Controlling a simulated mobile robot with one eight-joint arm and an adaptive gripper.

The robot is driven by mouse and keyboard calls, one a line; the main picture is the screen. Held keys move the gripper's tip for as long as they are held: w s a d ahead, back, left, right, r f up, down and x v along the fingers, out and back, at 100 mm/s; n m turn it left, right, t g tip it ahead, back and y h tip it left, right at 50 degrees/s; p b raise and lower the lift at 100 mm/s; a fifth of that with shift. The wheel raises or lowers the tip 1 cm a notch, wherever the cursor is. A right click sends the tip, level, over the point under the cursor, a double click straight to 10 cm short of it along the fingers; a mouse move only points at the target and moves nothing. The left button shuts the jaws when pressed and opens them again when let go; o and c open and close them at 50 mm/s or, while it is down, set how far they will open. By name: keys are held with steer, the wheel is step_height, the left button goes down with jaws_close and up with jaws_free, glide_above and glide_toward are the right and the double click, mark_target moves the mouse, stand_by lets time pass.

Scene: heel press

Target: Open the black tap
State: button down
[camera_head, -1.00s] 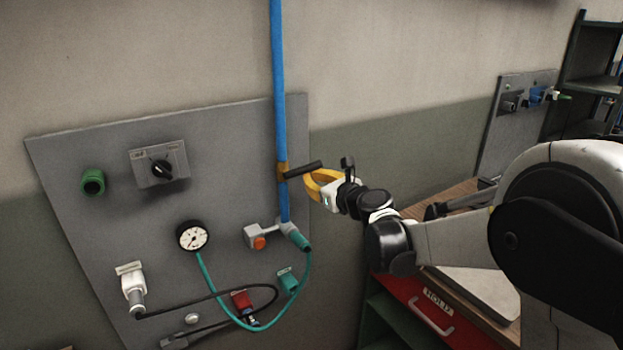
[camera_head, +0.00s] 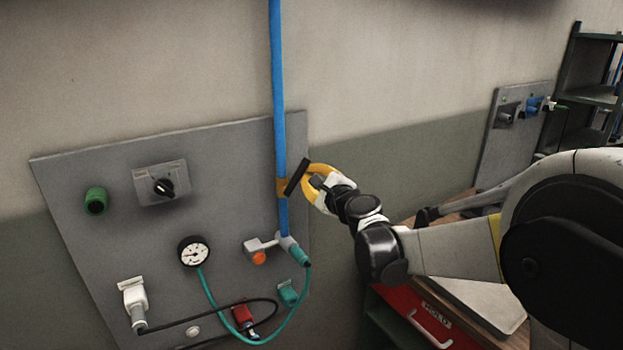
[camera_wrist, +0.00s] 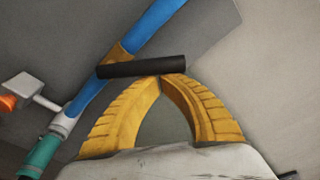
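The black tap's lever (camera_head: 297,177) sits on a brass valve body (camera_head: 281,188) on the vertical blue pipe (camera_head: 279,90). The lever slants up and to the right from the pipe. My gripper (camera_head: 309,167) is just right of the lever, its yellow fingers reaching toward it. In the wrist view, the fingertips (camera_wrist: 167,77) meet at the lower edge of the black lever (camera_wrist: 140,67), near its free end. They look shut with nothing gripped between them, and appear to touch the lever. The brass body (camera_wrist: 117,58) shows behind the lever.
A red drawer (camera_head: 405,310) is below my arm. Clear wall lies above the panel.

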mark_target(299, 172)
steer(key=r+n, duration=0.1)
steer(key=n, duration=0.1)
steer(key=s+a+r+n, duration=0.1)
steer(key=shift+a+n+p, duration=0.2)
steer(key=shift+n+p, duration=0.1)
steer(key=shift+n, duration=0.1)
steer(key=shift+s+a+r, duration=0.3)
steer(key=shift+a+r, duration=0.05)
steer(key=shift+a, duration=0.15)
stand_by(0.4)
